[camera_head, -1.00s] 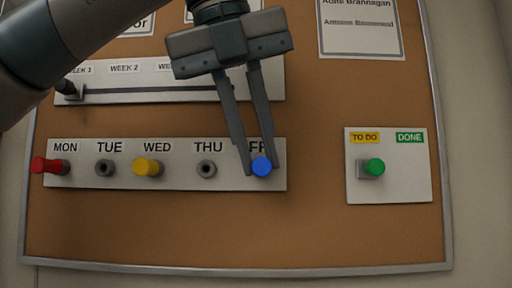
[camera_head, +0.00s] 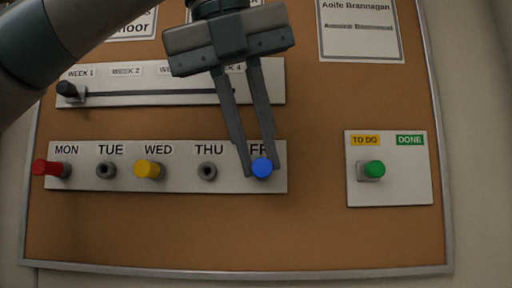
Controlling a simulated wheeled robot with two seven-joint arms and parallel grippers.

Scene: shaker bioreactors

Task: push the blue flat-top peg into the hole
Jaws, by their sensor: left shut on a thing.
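The blue flat-top peg (camera_head: 262,168) is at the FRI place, at the right end of the weekday strip (camera_head: 230,183). My left gripper (camera_head: 261,171) reaches down from above, and its two long fingers are shut on the blue peg, one on each side. The fingers cover part of the FRI label. The hole behind the blue peg is hidden, so I cannot tell how deep the peg sits. My right gripper is not in view.
The strip also has a red peg (camera_head: 47,168) at MON and a yellow peg (camera_head: 149,169) at WED. The holes at TUE (camera_head: 105,170) and THU (camera_head: 207,171) are empty. A green knob (camera_head: 374,169) is on the TO DO/DONE plate (camera_head: 410,185). A week slider (camera_head: 69,90) is above.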

